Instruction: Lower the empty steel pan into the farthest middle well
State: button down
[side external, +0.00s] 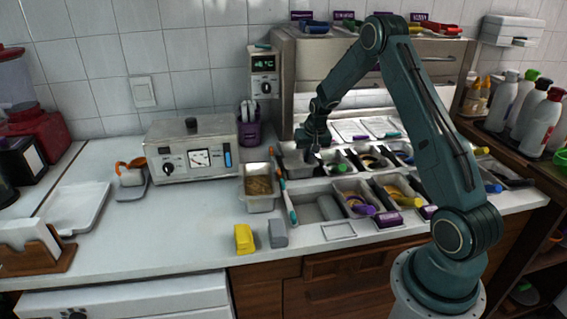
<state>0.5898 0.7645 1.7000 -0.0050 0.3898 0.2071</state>
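A steel pan (296,163) with no visible contents is at the left end of the back row of the topping rail, below my gripper. My gripper (313,149) points down at this pan's right rim. The fingertips are small and dark, and I cannot tell if they are closed on the rim. I also cannot tell if the pan sits in its well or hangs slightly above it. The other back-row wells, to the right, hold pans with toppings and coloured-handled scoops, partly hidden by my arm.
A steel pan with brown contents (262,203) stands on the counter left of the rail. A yellow block (244,239) and a grey block (277,234) lie in front. A heater box with a dial (191,147) stands behind.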

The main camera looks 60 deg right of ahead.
jog(key=shift+f, duration=2.1)
dwell(1.9)
dwell(0.5)
jog(key=c, duration=1.6)
grip_release()
jog(key=shift+o, duration=0.5)
jog(key=o, duration=0.3)
jog(key=shift+r, duration=0.15)
jog(key=shift+r, duration=3.85)
